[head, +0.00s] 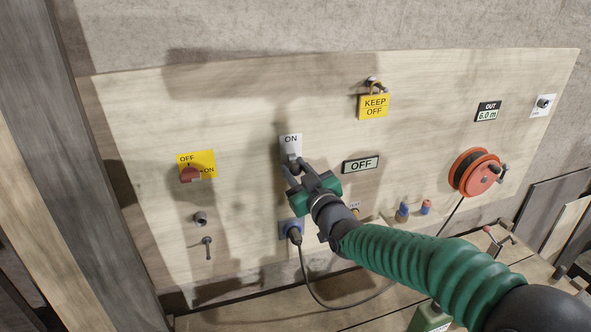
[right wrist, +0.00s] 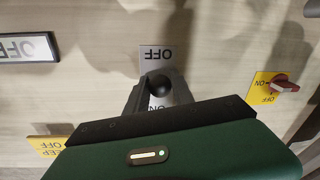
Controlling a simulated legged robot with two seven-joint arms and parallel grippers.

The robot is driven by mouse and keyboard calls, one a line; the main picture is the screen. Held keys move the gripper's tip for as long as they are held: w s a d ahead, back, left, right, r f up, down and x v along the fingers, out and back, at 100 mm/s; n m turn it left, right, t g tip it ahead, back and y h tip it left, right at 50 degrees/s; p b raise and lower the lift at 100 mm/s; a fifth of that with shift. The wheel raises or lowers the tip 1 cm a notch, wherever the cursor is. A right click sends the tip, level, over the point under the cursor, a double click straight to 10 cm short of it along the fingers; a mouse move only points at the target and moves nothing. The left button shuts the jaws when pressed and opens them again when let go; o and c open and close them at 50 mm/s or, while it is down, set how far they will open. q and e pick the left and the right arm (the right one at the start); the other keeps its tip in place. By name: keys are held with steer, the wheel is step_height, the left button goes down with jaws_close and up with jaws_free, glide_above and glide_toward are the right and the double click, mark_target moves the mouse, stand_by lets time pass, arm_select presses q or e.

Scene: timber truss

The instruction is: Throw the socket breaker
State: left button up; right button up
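The socket breaker is a small pale plate (head: 290,142) on the wooden board, marked ON at its top. In the right wrist view, which is upside down, its plate (right wrist: 156,53) reads OFF at one end and ON at the other, with a dark round lever knob (right wrist: 160,84) between. My right gripper (head: 296,167) is at the plate, its fingers on both sides of the knob with no clear gap; the fingers also show in the right wrist view (right wrist: 160,98). A separate sign (head: 361,165) reads OFF. My left gripper is not in view.
A plug (head: 295,235) with a cable sits in a socket below. A yellow KEEP OFF tag (head: 373,107) hangs at upper right. A red rotary switch (head: 190,174) is at left, an orange reel (head: 474,172) at right. A ledge lies below the board.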

mark_target(292, 162)
jaws_close()
steer(key=shift+r, duration=0.1)
steer(key=shift+r+p, duration=0.2)
steer(key=shift+p, duration=0.4)
step_height(292, 162, up, 3)
steer(key=g+h+p, duration=0.1)
steer(key=g+p, duration=0.2)
steer(key=p, duration=0.4)
steer(key=g+h+p, duration=0.2)
steer(key=g+p, duration=0.2)
steer(key=p, duration=0.3)
steer(key=shift+f+m+p, duration=0.1)
steer(key=shift+m+p, duration=0.2)
steer(key=shift+g+h+p, duration=0.4)
steer(key=shift+g+p, duration=0.45)
steer(key=shift+g, duration=0.15)
steer(key=shift+o, duration=2.4)
jaws_free()
steer(key=shift+w, duration=0.1)
steer(key=o, duration=0.3)
steer(key=shift+f, duration=0.15)
